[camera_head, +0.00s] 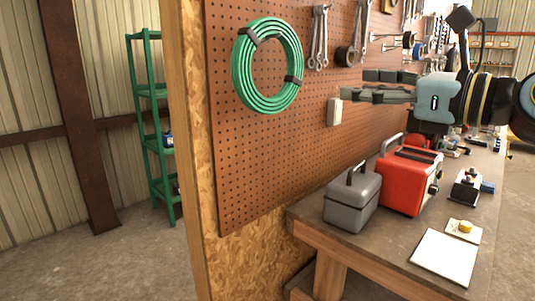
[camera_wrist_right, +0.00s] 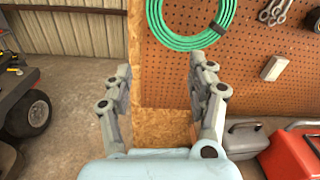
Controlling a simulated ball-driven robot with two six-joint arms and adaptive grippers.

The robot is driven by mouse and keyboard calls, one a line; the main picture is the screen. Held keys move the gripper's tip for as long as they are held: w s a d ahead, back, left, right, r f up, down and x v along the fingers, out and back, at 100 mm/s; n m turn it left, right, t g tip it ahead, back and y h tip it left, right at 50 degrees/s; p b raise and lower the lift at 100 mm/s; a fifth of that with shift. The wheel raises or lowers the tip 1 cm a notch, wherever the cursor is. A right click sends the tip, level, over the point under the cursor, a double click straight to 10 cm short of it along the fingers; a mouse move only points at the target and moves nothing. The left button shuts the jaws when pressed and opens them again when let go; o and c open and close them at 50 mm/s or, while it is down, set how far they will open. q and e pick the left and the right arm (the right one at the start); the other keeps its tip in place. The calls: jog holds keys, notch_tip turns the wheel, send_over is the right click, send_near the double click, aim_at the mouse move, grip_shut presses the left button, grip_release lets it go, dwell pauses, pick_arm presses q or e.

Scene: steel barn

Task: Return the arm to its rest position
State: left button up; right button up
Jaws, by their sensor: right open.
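My right gripper (camera_head: 366,85) comes in from the right in the head view, above the workbench and in front of the pegboard. Its two fingers are apart with nothing between them. In the right wrist view the gripper (camera_wrist_right: 158,88) shows its fingers spread wide, with the pegboard's edge and the floor behind them. My left gripper is in neither view.
A workbench (camera_head: 384,248) holds a grey box (camera_head: 351,203), a red case (camera_head: 408,183) and a white sheet (camera_head: 446,257). A green hose coil (camera_head: 267,65) hangs on the pegboard (camera_head: 255,155). A green shelf (camera_head: 150,130) stands left; floor there is open.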

jog(key=w+d+f+n+h, duration=0.1)
jog(key=w+d+f+h, duration=0.2)
jog(key=f, duration=1)
jog(key=w+d+f+n+h, duration=0.1)
jog(key=d+f+n+h, duration=0.2)
jog(key=f, duration=0.9)
jog(key=s+d+f+n+g+h, duration=0.2)
jog(key=s+d+f, duration=0.15)
jog(key=f, duration=0.75)
jog(key=s+d+f+n+g+h, duration=0.25)
jog(key=s+f, duration=0.25)
jog(key=f, duration=0.5)
jog(key=s+d+f+n+g+h, duration=0.3)
jog(key=s+f+n, duration=0.5)
jog(key=s+f, duration=1.25)
jog(key=s+f+n+g, duration=0.25)
jog(key=s+n, duration=0.25)
jog(key=s, duration=0.8)
jog(key=s+f+n+g, duration=0.2)
jog(key=s+f+n, duration=0.2)
jog(key=s, duration=0.9)
notch_tip(320, 180, down, 17)
jog(key=s+b, duration=0.1)
jog(key=b, duration=1.5)
jog(key=shift+d+r+n, duration=0.1)
jog(key=shift+r+n, duration=0.05)
jog(key=shift+n, duration=0.1)
